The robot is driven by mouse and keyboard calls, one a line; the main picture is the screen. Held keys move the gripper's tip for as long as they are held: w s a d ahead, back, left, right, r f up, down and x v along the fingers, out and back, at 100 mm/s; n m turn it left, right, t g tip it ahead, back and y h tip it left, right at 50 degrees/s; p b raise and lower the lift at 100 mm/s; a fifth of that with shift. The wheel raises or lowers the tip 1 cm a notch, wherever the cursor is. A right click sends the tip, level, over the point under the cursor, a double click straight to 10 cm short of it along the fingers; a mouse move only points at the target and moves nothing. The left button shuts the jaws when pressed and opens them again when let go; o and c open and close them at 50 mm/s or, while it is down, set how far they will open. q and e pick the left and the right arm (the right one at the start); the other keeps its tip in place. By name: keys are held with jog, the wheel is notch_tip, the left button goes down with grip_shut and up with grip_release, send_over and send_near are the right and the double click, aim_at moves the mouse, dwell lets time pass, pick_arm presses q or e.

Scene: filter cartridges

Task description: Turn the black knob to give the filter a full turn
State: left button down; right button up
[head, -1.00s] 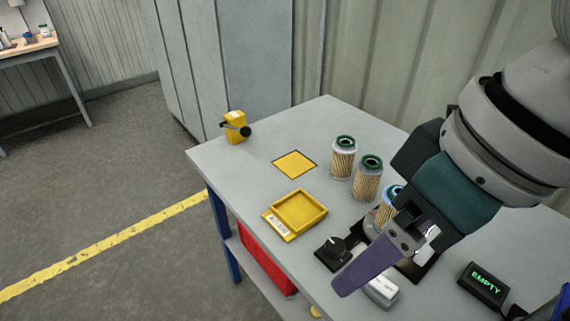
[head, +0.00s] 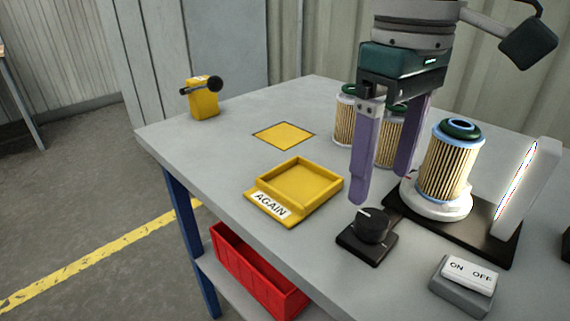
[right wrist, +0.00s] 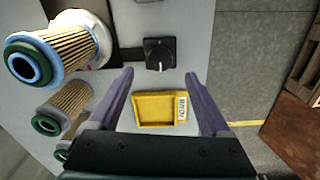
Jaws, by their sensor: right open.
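The black knob (head: 372,226) with a white pointer line sits on a small black base near the table's front. It also shows in the right wrist view (right wrist: 158,53). One pleated filter (head: 450,165) with a green top stands upright on a white round turntable (head: 437,203) on a black plate, right of the knob. My right gripper (head: 383,188) is open and empty. It hangs above and behind the knob, apart from it, with its purple fingers pointing down. In the right wrist view the knob lies beyond the fingertips. My left gripper is not in view.
A yellow tray (head: 265,194) labelled AGAIN lies left of the knob. An ON/OFF switch (head: 464,285) and an upright lit panel (head: 530,190) stand at right. Two filters (head: 345,116) stand behind the gripper. A yellow device (head: 203,100) stands at the far left corner.

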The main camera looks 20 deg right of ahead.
aim_at(373, 218)
notch_tip(373, 218, down, 7)
jog(key=shift+r+b, duration=0.2)
jog(key=shift+b, duration=0.45)
jog(key=shift+c, duration=0.4)
